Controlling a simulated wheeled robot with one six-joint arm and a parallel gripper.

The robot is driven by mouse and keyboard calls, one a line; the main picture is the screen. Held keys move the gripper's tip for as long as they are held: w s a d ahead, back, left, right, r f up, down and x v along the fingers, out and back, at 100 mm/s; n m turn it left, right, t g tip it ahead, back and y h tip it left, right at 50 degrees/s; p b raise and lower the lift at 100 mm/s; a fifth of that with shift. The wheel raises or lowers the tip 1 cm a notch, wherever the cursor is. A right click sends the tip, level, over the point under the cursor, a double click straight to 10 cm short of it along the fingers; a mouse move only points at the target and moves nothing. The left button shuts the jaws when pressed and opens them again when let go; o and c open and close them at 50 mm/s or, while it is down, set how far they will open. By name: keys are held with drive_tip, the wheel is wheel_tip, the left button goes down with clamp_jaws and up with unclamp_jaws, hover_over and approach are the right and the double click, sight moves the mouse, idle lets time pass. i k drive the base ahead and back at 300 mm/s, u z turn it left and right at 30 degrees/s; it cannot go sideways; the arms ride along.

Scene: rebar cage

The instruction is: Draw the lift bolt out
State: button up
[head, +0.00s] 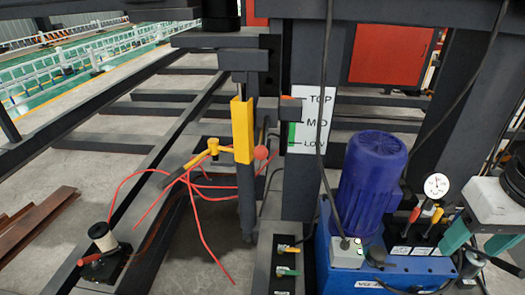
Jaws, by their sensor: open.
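A yellow upright sleeve (242,130) sits on a dark vertical post left of the middle. A yellow T-shaped handle (213,147) sticks out to its left, and a red ball knob (261,153) shows at its right. One of these seems to belong to the lift bolt, but I cannot tell which; the bolt's shaft is hidden. My gripper (472,247), with teal fingers, is at the lower right edge. Its fingers are apart, and I see nothing held between them. It is far to the right of the sleeve, with the blue pump unit between them in the picture.
A blue motor (370,185) stands on a blue hydraulic unit with levers and a pressure gauge (436,186). A TOP/MID/LOW scale (311,120) is on the column. Red cords (205,225) hang left of the post. Dark beams cross the floor; rusty bars (35,220) lie left.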

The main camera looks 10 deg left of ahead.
sight(260, 153)
drive_tip(key=u, duration=0.05)
drive_tip(key=k, duration=0.5)
drive_tip(key=z, duration=1.25)
drive_tip(key=k, duration=0.85)
drive_tip(key=u, duration=1.15)
drive_tip(key=i, duration=1)
drive_tip(key=u, duration=0.05)
